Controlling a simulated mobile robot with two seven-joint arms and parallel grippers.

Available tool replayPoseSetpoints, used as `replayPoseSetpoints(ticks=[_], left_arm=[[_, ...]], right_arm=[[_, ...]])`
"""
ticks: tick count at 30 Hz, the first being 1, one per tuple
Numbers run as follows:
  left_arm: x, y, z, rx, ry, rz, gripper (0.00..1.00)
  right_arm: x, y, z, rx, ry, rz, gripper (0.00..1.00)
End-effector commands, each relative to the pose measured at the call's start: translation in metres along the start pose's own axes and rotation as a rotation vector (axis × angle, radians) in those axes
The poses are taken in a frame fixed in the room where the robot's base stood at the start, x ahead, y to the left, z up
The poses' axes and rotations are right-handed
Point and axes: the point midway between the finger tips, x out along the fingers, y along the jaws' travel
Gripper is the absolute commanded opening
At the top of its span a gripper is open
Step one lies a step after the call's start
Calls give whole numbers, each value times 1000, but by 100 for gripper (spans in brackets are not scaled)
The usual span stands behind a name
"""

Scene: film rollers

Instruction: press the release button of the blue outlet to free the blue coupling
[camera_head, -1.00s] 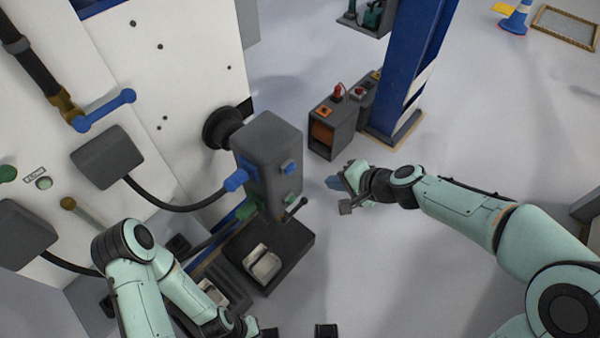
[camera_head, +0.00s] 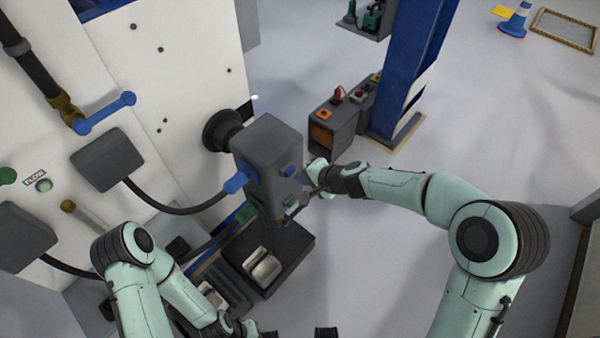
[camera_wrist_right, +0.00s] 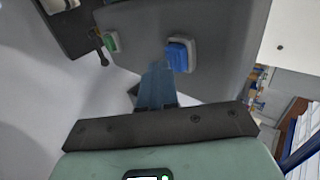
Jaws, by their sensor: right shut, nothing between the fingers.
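The grey outlet block (camera_head: 270,150) stands out from the white machine wall. Its blue release button (camera_head: 288,171) is on the face towards my right arm; the button also shows in the right wrist view (camera_wrist_right: 180,55). The blue coupling (camera_head: 236,182), with a black hose, sits at the block's left side. My right gripper (camera_head: 305,180) is beside the button face, shut and empty. In the right wrist view its blue fingertips (camera_wrist_right: 158,68) point at the block, just left of the blue button. Contact cannot be told. My left gripper (camera_head: 240,328) is low in the picture, its fingers unclear.
A green button (camera_wrist_right: 112,41) and a dark lever (camera_wrist_right: 102,58) are near the blue button. A green coupling (camera_head: 246,212) is below the blue one. A dark tray (camera_head: 290,255) lies below the block.

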Motion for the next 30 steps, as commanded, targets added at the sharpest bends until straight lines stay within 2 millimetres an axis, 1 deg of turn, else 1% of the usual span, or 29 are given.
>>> replayPoseSetpoints(ticks=[1, 4, 16, 23, 30], left_arm=[[-5, 2, -1, 1, 2, 1, 0], [-7, 3, -1, 1, 3, 1, 0], [-7, 3, -1, 1, 2, 1, 0], [-15, 6, -3, 3, 6, 2, 0], [-14, 6, -2, 2, 6, 2, 0]], right_arm=[[3, -5, 0, 0, -1, 1, 0], [8, -8, 0, 0, 0, 1, 0], [10, -9, 0, 1, 0, 2, 0], [24, -23, 0, -1, -1, 1, 0], [25, -25, 1, -1, 0, -4, 0]])
